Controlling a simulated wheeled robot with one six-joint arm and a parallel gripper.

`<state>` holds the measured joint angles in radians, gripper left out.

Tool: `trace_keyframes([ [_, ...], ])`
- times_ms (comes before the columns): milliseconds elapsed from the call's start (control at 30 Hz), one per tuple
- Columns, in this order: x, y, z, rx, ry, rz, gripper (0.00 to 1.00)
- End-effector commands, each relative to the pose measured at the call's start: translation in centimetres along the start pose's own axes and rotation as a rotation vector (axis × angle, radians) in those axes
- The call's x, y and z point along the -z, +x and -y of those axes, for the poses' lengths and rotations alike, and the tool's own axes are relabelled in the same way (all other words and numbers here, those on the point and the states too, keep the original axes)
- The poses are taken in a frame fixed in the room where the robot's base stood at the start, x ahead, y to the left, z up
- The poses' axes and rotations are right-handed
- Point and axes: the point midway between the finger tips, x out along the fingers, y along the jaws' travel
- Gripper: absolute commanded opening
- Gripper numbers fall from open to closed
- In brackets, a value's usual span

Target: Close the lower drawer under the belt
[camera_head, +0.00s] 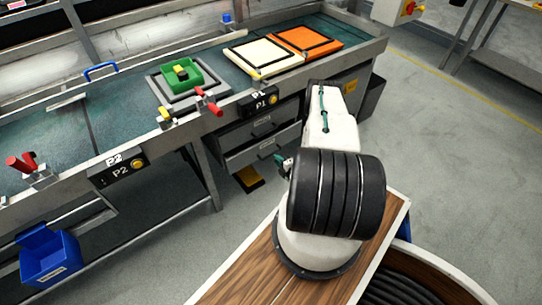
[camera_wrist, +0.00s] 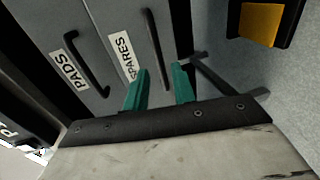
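The lower drawer (camera_head: 262,149) is a grey front with a dark bar handle, under the belt. In the wrist view its front, labelled SPARES (camera_wrist: 123,55), fills the upper middle, with its long handle (camera_wrist: 153,45) beside the label. It seems to stand out a little from the cabinet in the head view; how far is unclear. My gripper (camera_wrist: 160,70) has two green fingers, apart, with the lower end of the SPARES handle showing between them. Contact cannot be told. In the head view my arm hides most of the gripper; a green part shows beside the drawer.
The upper drawer (camera_head: 258,125), labelled PADS (camera_wrist: 69,71), is directly above. A black-and-yellow floor item (camera_head: 248,179) lies below the drawers. The belt (camera_head: 130,105) carries a green tray (camera_head: 205,72) above. Dark bars (camera_wrist: 225,80) show right of the fingers. Open floor (camera_head: 450,150) lies to the right.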

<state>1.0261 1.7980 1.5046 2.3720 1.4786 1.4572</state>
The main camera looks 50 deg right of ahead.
Motion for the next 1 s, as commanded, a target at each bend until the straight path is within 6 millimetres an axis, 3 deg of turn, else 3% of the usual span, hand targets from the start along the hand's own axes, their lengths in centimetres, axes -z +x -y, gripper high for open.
trace_keyframes([
  [300,0.2,4.8,0.0,0.0,-0.003,-0.004,0.26],
  [700,0.2,5.8,0.0,0.001,-0.003,-0.004,0.26],
  [800,0.2,5.7,0.0,0.001,-0.003,-0.004,0.0],
  [1000,0.1,5.7,0.0,0.001,-0.004,-0.004,0.0],
])
